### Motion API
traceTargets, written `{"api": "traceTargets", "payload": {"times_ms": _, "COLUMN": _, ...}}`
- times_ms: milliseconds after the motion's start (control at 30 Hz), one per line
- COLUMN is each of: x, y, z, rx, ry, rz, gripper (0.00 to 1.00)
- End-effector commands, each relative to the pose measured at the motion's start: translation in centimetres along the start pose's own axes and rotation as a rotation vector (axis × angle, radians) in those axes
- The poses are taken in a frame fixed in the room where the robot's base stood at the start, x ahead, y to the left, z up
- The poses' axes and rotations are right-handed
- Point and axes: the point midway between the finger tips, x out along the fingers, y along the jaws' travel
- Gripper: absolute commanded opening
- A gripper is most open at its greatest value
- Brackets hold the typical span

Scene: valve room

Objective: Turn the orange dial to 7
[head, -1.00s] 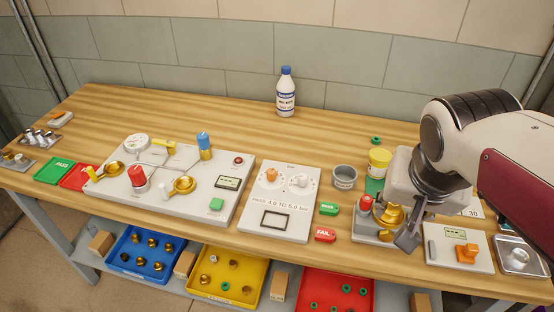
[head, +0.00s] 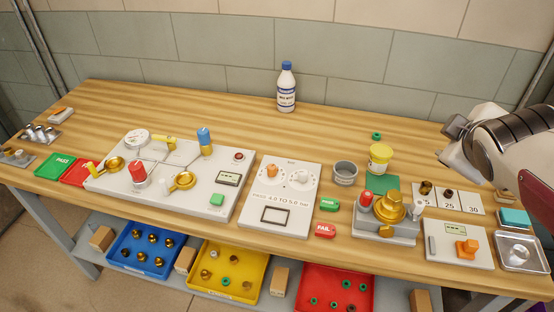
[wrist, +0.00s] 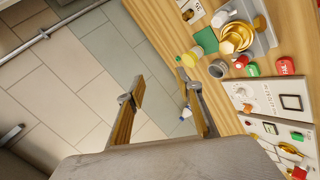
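The orange dial (head: 272,175) is on the left of the upper part of a white panel (head: 250,212) in the middle of the bench. A white dial (head: 299,180) stands to its right. Both have printed marks around them, too small to read. The panel carries a "4.0 to 5.0 bar" label and a dark-framed window (head: 276,216). The panel also shows at the right of the wrist view (wrist: 262,87). My gripper (wrist: 160,88) is open and empty, with its fingers wide apart. It is up at the right of the bench, away from the orange dial.
A brass valve block (head: 387,232), a grey cup (head: 345,172), a yellow-lidded jar (head: 379,158) and green (head: 329,204) and red (head: 324,231) tags stand right of the panel. A pipe board (head: 130,190) lies left. A bottle (head: 286,88) stands behind. The back bench is mostly clear.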

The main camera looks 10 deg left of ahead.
Motion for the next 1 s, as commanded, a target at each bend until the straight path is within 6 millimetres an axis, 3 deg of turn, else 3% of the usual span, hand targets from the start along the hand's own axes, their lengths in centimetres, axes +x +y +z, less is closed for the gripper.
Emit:
{"api": "traceTargets", "payload": {"times_ms": 233, "x": 4.5, "y": 3.5, "z": -4.7, "rx": -0.388, "ry": 0.105, "rz": 0.100, "gripper": 0.35}}
{"api": "traceTargets", "payload": {"times_ms": 500, "x": 9.0, "y": 4.8, "z": -10.2, "rx": -0.779, "ry": 0.229, "rz": 0.202, "gripper": 0.35}}
{"api": "traceTargets", "payload": {"times_ms": 767, "x": 12.9, "y": 3.7, "z": -15.5, "rx": -1.133, "ry": 0.367, "rz": 0.307, "gripper": 0.35}}
{"api": "traceTargets", "payload": {"times_ms": 1000, "x": 16.0, "y": 0.9, "z": -19.9, "rx": -1.437, "ry": 0.515, "rz": 0.418, "gripper": 0.35}}
